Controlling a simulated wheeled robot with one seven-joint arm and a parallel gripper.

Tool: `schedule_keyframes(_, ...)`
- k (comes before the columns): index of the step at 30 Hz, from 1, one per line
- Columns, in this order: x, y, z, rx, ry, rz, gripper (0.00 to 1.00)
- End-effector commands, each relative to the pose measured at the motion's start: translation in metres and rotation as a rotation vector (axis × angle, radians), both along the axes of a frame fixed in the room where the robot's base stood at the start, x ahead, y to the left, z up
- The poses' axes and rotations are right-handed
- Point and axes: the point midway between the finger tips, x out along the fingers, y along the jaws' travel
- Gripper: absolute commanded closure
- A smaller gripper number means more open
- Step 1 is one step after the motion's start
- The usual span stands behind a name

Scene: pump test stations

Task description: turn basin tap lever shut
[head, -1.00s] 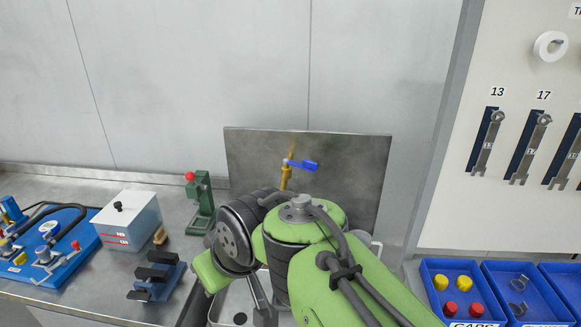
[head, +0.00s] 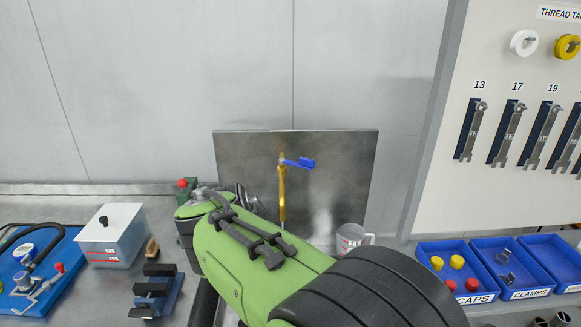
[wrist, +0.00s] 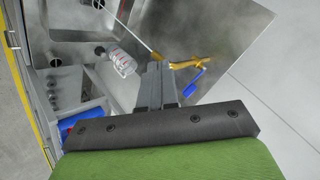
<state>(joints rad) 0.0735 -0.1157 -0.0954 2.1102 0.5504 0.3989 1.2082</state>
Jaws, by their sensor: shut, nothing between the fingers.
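The brass basin tap (head: 282,195) stands in front of a grey metal splash panel (head: 345,155). Its blue lever (head: 300,163) points to the right in the head view. In the wrist view the tap (wrist: 188,64) lies just right of my gripper (wrist: 158,72), with the blue lever (wrist: 194,84) below it. My gripper's fingers are together and empty, apart from the lever in the picture. A thin pale stream runs from the tap toward the basin (wrist: 82,25). My arm hides most of the basin in the head view.
A clear measuring jug (head: 350,238) stands right of the tap. A green device with a red knob (head: 184,184) is left, partly behind my arm. A grey box (head: 120,240) and black-and-blue stand (head: 157,290) are further left. Blue bins (head: 455,272) sit at right.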

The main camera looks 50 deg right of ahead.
Motion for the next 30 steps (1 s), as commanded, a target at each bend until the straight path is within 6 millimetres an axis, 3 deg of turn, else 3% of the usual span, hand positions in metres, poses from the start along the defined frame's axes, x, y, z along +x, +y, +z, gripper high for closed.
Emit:
schedule_keyframes(3,0.024,-0.059,0.002,-0.023,-0.217,-0.352,1.0)
schedule_keyframes(7,0.038,-0.116,0.009,-0.094,-0.518,-0.659,1.0)
schedule_keyframes(12,0.042,-0.142,0.016,-0.146,-0.711,-0.784,1.0)
schedule_keyframes(17,0.045,-0.16,0.013,-0.147,-0.717,-0.792,1.0)
schedule_keyframes(30,0.065,-0.249,-0.01,-0.144,-0.714,-0.789,1.0)
